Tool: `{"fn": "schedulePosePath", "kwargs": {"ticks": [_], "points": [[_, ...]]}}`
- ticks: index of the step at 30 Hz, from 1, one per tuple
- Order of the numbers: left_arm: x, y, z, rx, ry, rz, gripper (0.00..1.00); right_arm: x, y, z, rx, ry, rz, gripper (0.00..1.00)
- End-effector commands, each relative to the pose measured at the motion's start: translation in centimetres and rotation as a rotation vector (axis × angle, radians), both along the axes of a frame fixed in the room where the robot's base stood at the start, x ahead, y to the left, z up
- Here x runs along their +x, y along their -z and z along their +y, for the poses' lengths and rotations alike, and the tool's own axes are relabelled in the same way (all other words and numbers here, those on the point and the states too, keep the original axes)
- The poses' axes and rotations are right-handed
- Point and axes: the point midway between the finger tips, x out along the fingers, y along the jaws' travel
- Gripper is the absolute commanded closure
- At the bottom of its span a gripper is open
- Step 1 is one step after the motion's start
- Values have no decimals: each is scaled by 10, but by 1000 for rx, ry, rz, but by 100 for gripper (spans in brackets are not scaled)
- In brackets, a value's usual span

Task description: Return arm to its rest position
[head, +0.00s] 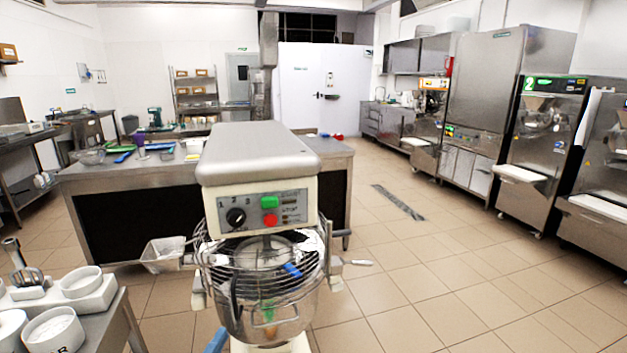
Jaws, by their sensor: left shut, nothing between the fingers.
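My right gripper is not in view.
A large mixer (262,165) with a wire-guarded bowl stands close in front. White containers (82,282) stand on a steel table (102,325) at lower left. A worktable (130,180) is behind the mixer.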

Motion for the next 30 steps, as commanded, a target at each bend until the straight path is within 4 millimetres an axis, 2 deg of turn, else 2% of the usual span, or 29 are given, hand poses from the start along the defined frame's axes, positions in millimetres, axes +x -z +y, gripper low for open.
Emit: {"fn": "schedulePosePath", "kwargs": {"ticks": [1,5,8,9,11,12,14,15,18,21,22,25,30], "points": [[-2,25,4,-43,-19,71,100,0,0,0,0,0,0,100],[-15,100,16,-188,-92,286,100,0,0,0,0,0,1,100],[-45,175,25,-332,-186,504,100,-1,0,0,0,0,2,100],[-65,210,28,-400,-239,604,100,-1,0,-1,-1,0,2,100],[-103,261,30,-501,-332,764,100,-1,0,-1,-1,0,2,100],[-133,293,30,-566,-401,867,100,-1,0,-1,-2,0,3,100],[-183,334,28,-655,-514,1012,100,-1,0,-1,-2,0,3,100],[-218,357,26,-707,-593,1103,100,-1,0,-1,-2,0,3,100],[-299,394,20,-805,-781,1285,100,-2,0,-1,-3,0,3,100],[-359,411,13,-860,-927,1402,100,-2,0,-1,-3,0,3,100],[-372,413,12,-870,-957,1424,100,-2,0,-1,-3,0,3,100],[-396,417,9,-887,-1020,1467,100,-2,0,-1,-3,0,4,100],[-399,417,9,-890,-1030,1473,100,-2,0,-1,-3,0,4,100]]}}
